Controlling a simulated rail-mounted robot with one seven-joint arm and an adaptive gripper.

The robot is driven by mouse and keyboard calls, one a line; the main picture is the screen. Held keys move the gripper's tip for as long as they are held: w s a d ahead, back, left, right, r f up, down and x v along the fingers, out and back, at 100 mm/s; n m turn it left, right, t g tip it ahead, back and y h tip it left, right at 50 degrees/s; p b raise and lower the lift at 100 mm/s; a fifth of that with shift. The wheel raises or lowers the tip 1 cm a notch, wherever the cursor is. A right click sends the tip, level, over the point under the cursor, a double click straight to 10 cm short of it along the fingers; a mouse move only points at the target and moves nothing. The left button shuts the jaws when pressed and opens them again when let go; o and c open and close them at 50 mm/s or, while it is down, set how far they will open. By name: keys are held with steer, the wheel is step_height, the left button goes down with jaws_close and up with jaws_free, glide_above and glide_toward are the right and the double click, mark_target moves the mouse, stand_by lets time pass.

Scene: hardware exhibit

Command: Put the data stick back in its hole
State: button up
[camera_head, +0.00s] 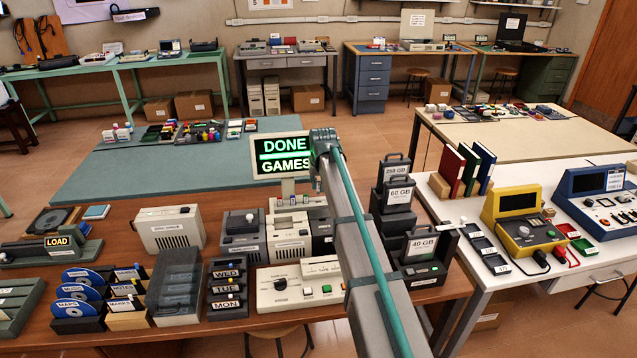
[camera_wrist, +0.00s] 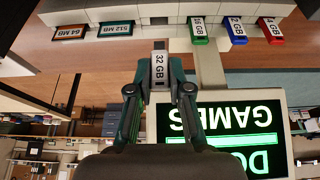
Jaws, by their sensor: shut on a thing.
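That view is upside down. The stick lies between both fingertips and points toward a pale strip (camera_wrist: 180,12) at the top. A space without a stick shows between 512 MB and 16 GB. In the head view my arm hides the gripper and the stick.
A screen reading DONE GAMES (camera_head: 282,156) stands close by; it also shows in the wrist view (camera_wrist: 222,135). The brown table holds a beige unit (camera_head: 170,229), a control box (camera_head: 300,286) and black 60 GB and 40 GB drives (camera_head: 424,258) right of my arm.

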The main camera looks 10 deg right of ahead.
mark_target(319, 193)
steer(key=shift+f, duration=0.1)
stand_by(0.3)
steer(key=shift+f+b, duration=1.05)
steer(key=shift+f, duration=1.45)
steer(key=o, duration=0.9)
steer(key=shift+r, duration=0.1)
steer(key=shift+r+p, duration=2.1)
steer(key=shift+r, duration=1.85)
